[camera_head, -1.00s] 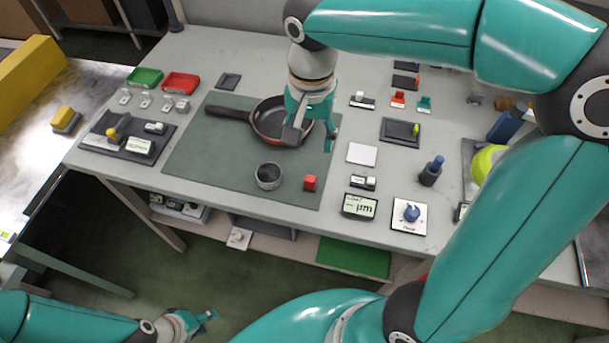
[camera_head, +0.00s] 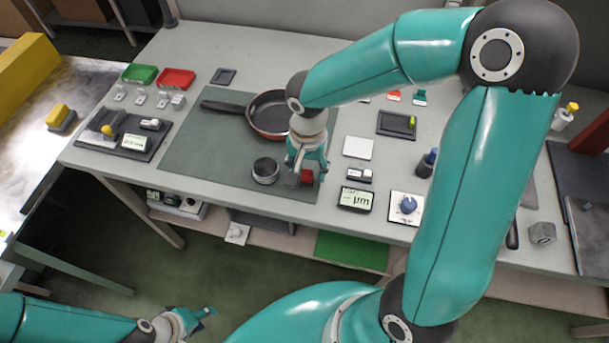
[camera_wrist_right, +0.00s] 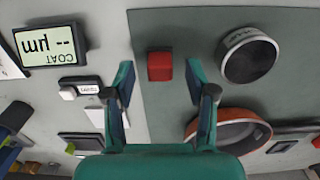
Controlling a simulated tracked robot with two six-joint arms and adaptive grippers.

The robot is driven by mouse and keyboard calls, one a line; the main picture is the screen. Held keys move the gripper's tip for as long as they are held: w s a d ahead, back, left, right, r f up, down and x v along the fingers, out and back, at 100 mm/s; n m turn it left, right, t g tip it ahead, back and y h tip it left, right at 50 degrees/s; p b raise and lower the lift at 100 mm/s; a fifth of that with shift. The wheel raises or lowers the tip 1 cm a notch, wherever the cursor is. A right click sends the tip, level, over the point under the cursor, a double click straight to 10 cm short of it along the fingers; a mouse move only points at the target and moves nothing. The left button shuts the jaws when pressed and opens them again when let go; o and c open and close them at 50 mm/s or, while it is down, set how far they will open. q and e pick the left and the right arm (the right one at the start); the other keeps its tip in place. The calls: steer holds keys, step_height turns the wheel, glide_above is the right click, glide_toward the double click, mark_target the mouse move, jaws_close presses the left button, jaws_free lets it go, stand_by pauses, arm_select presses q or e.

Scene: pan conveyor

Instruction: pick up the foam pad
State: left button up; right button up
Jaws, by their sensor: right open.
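A small red block (camera_head: 307,176), the likeliest foam pad, lies near the front right corner of the green-grey mat (camera_head: 205,158). My right gripper (camera_head: 305,180) is open above it, fingers pointing down. In the right wrist view the red block (camera_wrist_right: 160,66) shows between the two spread fingers of the right gripper (camera_wrist_right: 160,82), apart from both. The gripper holds nothing. My left gripper (camera_head: 206,313) hangs low in front of the table, away from the block; its fingers are too small to judge.
A metal cup (camera_head: 265,171) stands just left of the block. A pan (camera_head: 270,114) lies behind it on the mat. A display box (camera_head: 357,198), a small labelled box (camera_head: 360,175) and a white square (camera_head: 358,146) are to the right. The mat's left front is clear.

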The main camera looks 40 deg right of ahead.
mark_target(307, 172)
steer(key=shift+f, duration=0.7)
jaws_close()
steer(key=shift+r, duration=0.15)
step_height(307, 172, up, 20)
steer(key=p, duration=0.1)
